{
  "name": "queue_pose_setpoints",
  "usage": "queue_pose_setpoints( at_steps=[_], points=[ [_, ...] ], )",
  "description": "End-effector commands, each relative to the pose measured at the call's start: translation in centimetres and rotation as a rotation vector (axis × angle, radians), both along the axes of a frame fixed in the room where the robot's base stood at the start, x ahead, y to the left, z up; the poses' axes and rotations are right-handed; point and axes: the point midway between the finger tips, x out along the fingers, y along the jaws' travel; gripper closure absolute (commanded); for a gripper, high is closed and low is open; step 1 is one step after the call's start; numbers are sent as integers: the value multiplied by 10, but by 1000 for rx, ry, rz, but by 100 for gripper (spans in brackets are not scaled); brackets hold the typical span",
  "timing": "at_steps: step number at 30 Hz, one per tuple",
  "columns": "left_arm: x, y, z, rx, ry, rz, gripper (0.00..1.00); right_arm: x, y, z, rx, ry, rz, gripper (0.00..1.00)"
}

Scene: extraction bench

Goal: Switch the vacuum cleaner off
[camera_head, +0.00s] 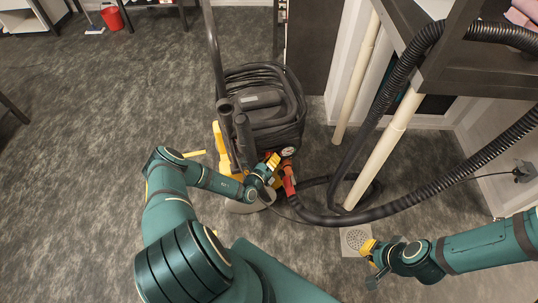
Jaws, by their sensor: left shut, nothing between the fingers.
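The vacuum cleaner (288,132) stands upright on the floor in the middle of the head view, a dark body with yellow parts low on its left side. A black hose lies coiled over its top. A small round white dial (288,151) and a red-orange hose fitting (289,178) show on its lower right. I cannot make out a switch. My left gripper (273,160), with yellow fingertips, is shut and empty close in front of the cleaner's lower body. I cannot tell whether it touches. My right gripper (370,256) is low right, away from the cleaner; its finger opening is unclear.
A thick black hose (400,208) runs from the red-orange fitting to the right. Cream pipes (384,152) and a dark bench (480,68) stand at the right. A floor drain (355,239) lies near my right gripper. A red bucket (112,18) is far left.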

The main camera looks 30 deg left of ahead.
Motion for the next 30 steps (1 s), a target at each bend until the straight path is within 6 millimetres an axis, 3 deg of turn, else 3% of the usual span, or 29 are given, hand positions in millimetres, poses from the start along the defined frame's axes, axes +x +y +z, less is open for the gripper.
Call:
queue_pose_setpoints(
  at_steps=[6,30],
  points=[
    [7,10,5,11,-14,14,100,0,0,-2,0,0,0,100],
    [3,11,8,11,-14,20,100,0,0,3,0,0,0,100]
  ],
)
